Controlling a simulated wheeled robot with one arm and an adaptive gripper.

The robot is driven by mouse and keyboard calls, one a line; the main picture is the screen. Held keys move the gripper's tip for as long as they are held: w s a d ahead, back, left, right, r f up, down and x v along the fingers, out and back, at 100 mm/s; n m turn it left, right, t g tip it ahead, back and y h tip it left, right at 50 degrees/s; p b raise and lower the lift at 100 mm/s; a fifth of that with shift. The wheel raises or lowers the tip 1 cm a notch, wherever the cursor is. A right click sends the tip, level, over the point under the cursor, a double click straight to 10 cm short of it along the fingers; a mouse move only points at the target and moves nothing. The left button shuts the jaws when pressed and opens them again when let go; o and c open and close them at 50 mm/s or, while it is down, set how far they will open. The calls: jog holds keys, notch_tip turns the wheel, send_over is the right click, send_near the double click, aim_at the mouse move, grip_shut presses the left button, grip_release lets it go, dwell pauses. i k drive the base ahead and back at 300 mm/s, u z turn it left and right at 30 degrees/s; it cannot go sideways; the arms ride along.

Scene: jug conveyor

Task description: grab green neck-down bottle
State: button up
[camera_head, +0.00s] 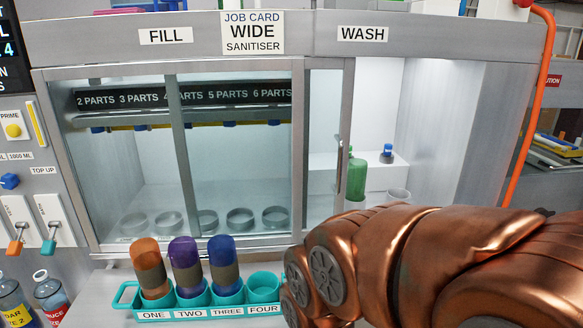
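A green bottle (356,178) stands in the open WASH bay, right of the sliding door's edge. My copper arm (430,255) fills the lower right, in front of the bay's lower edge. My gripper's fingers do not show.
A teal rack (190,312) holds orange (150,268), purple (186,262) and blue (224,265) bottles; slot FOUR (264,282) looks empty. Glass doors (240,160) cover FILL.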

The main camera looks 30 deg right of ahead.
aim_at(357, 169)
jog(key=u, duration=2.05)
jog(key=k, duration=1.1)
jog(key=z, duration=0.55)
